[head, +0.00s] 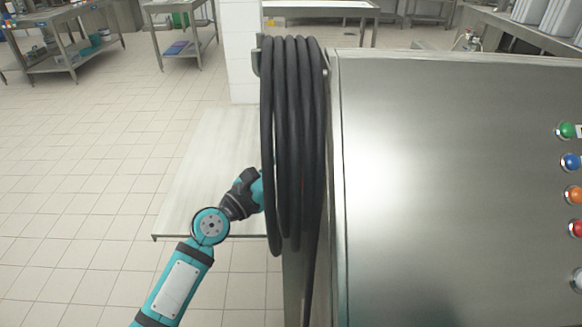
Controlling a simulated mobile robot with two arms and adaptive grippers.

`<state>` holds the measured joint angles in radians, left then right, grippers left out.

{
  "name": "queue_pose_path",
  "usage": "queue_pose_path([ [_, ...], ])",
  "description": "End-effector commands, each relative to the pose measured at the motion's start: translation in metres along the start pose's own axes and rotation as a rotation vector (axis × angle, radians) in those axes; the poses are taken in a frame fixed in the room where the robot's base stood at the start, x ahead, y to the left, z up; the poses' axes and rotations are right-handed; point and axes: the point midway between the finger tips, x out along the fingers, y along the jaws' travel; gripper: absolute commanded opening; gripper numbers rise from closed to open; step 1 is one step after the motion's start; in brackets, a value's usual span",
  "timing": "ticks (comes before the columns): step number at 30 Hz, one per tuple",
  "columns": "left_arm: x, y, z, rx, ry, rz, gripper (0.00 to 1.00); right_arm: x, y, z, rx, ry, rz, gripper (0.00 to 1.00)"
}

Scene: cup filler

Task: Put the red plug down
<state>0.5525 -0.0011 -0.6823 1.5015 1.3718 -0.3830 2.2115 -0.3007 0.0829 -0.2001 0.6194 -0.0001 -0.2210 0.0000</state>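I cannot make out the red plug in the head view. My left arm reaches in from the bottom left, and its wrist goes behind a hanging coil of black hose (280,130). My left gripper is hidden behind that coil, so its fingers and anything in them do not show. A faint reddish tint shows between the loops, too small to identify. My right gripper is not in the picture.
A low pale table (195,165) stands left of the coil, its visible top bare. A large steel machine (430,170) with coloured buttons fills the right. Steel tables (65,45) stand far back. The tiled floor at left is clear.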

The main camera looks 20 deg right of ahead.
Motion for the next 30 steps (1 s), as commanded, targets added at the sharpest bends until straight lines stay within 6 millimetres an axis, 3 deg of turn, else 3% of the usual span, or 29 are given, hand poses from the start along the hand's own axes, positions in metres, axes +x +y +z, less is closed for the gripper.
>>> queue_pose_path([
  [14, -0.0007, 0.0, -0.0068, 0.001, -0.002, 0.0, 0.06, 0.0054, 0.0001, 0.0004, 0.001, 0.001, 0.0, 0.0],
  [15, -0.0009, 0.0, -0.0075, 0.001, -0.001, 0.0, 0.5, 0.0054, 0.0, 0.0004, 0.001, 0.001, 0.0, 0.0],
  [18, -0.0008, 0.0, -0.0067, 0.001, -0.001, 0.0, 0.63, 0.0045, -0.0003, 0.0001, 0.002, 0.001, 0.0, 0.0],
  [21, -0.0008, 0.0, -0.0067, 0.001, -0.001, 0.0, 0.72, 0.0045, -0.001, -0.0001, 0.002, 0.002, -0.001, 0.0],
  [30, -0.0002, 0.0001, -0.0013, 0.002, -0.001, 0.0, 0.72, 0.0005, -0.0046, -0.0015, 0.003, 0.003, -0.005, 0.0],
])
